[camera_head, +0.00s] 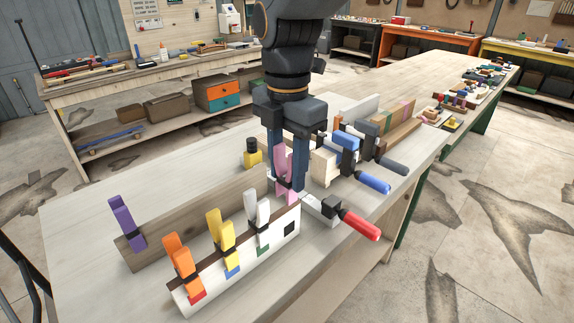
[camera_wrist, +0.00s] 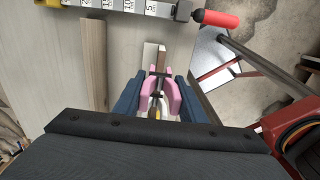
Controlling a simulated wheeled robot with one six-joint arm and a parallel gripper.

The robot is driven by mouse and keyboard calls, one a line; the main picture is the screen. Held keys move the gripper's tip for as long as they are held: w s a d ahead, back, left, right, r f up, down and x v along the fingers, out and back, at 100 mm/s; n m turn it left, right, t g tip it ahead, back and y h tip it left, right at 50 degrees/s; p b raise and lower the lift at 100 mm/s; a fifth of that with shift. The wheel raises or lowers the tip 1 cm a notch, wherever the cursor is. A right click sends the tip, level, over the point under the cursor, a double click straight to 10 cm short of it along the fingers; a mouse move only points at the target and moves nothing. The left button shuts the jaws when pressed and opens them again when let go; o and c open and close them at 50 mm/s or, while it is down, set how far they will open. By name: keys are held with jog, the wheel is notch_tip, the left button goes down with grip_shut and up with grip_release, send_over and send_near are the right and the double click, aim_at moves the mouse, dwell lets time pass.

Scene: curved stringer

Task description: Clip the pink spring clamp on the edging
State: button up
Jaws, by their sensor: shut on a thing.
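My gripper (camera_head: 286,183) is shut on the pink spring clamp (camera_head: 284,158), with its two blue fingers on either side. The clamp is upright, near the right end of the curved stringer (camera_head: 262,243). The stringer is a pale piece with a dark brown edging (camera_head: 241,242) along its top. In the wrist view the pink clamp (camera_wrist: 174,97) lies between the fingers (camera_wrist: 160,100), over the end of a white and brown strip. I cannot tell whether its jaws touch the edging. Orange (camera_head: 178,255), yellow (camera_head: 227,235) and white (camera_head: 257,212) clamps stand along the edging.
A purple clamp (camera_head: 126,222) sits on a brown board (camera_head: 165,233) behind the stringer. Bare bench top (camera_head: 75,245) is free at left.

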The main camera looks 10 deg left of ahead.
aim_at(288, 186)
jog(key=shift+f, duration=0.8)
jog(key=shift+f, duration=0.15)
jog(key=shift+f+b, duration=0.55)
jog(key=shift+f, duration=0.5)
jog(key=shift+f, duration=0.1)
jog(key=shift+f, duration=0.5)
jog(key=shift+f, duration=0.2)
jog(key=shift+f, duration=0.3)
dwell(0.3)
